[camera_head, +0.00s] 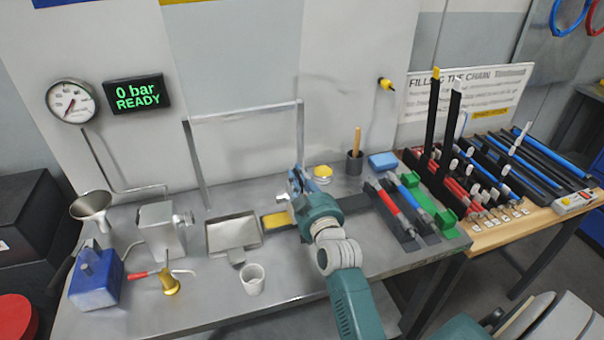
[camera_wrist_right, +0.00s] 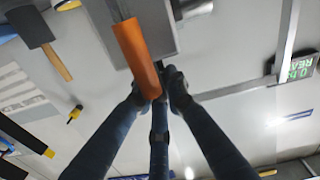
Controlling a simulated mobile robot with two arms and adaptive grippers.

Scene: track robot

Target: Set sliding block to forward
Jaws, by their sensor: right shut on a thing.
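The handle lies in front of a grey metal part (camera_wrist_right: 162,35). In the head view my gripper hides the handle, and I cannot make out the sliding block clearly. My left gripper is not in view.
A metal tray (camera_head: 222,233) and a white cup (camera_head: 253,279) stand left of my right arm. A blue block (camera_head: 96,281) and a funnel (camera_head: 92,206) are farther left. The display (camera_head: 137,94) reads 0 bar READY.

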